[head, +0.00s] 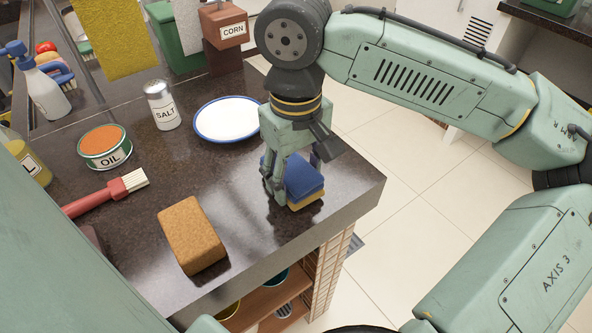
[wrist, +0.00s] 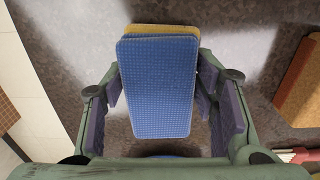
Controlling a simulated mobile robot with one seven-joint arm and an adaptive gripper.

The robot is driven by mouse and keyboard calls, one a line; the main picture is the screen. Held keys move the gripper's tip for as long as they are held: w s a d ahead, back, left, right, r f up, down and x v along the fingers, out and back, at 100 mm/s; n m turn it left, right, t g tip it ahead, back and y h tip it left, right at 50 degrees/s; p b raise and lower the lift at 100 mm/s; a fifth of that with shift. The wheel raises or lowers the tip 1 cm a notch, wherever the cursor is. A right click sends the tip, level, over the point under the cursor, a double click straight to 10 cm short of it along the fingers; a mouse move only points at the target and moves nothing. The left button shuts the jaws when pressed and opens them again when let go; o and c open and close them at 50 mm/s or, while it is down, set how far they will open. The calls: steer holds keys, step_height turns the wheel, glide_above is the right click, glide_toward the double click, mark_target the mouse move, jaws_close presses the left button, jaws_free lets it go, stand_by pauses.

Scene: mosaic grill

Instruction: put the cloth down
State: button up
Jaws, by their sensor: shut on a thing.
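The blue cloth (head: 304,175) is a thick, textured rectangular pad near the counter's front right corner. A yellow pad (head: 307,201) lies under it, slightly offset; I cannot tell whether the two are joined. My gripper (head: 294,178) points down and is shut on the blue cloth, one finger on each side. In the wrist view the blue cloth (wrist: 158,88) sits between the fingers, with the yellow pad (wrist: 160,30) showing past its far edge. I cannot tell whether the yellow pad touches the counter. The fingers hide part of the cloth's sides.
The dark counter (head: 335,205) ends just right of the cloth. A brown block (head: 192,235), a red-handled brush (head: 105,194), an oil tin (head: 105,148), a salt shaker (head: 161,106) and a blue-rimmed plate (head: 228,118) stand around. Bare counter lies between the block and my gripper.

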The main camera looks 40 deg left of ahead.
mark_target(296, 173)
steer(key=shift+f, duration=0.3)
steer(key=shift+f, duration=0.15)
steer(key=o, duration=1)
steer(key=shift+o, duration=0.2)
step_height(296, 173, up, 12)
steer(key=shift+r+b, duration=0.2)
steer(key=shift+b, duration=0.15)
steer(key=shift+s+f, duration=0.1)
steer(key=shift+s, duration=0.05)
